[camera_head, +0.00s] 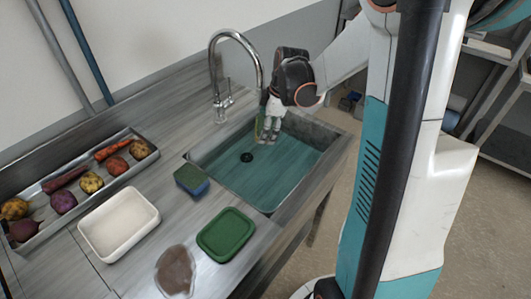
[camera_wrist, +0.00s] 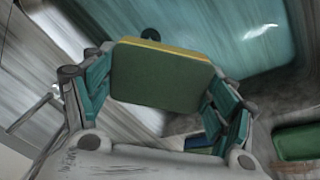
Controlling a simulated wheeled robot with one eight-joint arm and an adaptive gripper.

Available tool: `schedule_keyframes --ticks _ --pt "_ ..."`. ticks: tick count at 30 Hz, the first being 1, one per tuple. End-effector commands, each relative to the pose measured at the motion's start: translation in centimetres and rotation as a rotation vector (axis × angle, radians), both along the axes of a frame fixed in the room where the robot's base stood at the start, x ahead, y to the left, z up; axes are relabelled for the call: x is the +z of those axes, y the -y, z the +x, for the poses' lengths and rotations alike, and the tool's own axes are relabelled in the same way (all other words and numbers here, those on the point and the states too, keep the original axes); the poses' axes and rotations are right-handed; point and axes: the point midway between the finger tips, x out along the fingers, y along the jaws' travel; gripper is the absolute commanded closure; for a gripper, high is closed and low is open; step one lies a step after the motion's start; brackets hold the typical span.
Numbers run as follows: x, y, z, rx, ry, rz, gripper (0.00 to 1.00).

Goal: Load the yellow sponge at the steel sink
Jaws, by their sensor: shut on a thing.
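The yellow sponge (camera_wrist: 162,78) has a green face and a thin yellow edge in the wrist view. My gripper (camera_wrist: 160,95) is shut on it, with a finger at each side. In the head view my gripper (camera_head: 268,138) points down above the far part of the steel sink (camera_head: 325,132), near the tap. Only a thin yellow-green sliver of the sponge (camera_head: 259,127) shows there beside the fingers. The sink holds teal water with a dark drain. I cannot tell whether the sponge touches the water.
A blue sponge with a green top (camera_head: 192,181) stands at the sink's left edge. A green lidded box (camera_head: 227,234), a white dish (camera_head: 118,222) and a vegetable tray (camera_head: 119,179) lie on the counter. The curved tap (camera_head: 214,70) rises close to my gripper.

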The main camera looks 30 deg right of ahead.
Motion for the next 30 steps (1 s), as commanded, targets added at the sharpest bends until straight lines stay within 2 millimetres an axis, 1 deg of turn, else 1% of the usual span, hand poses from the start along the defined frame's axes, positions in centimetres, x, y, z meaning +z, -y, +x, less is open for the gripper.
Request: schedule_keyframes --ticks 11,14,25,27,30 --pt "0.0 0.0 0.0 0.0 0.0 0.0 0.41" --pt "0.3 0.0 0.0 0.0 0.0 0.0 0.41" --pt "3.6 0.0 0.0 0.0 0.0 0.0 0.41" --pt "4.0 0.0 0.0 0.0 0.0 0.0 0.41" --pt "4.1 0.0 0.0 0.0 0.0 0.0 0.41"
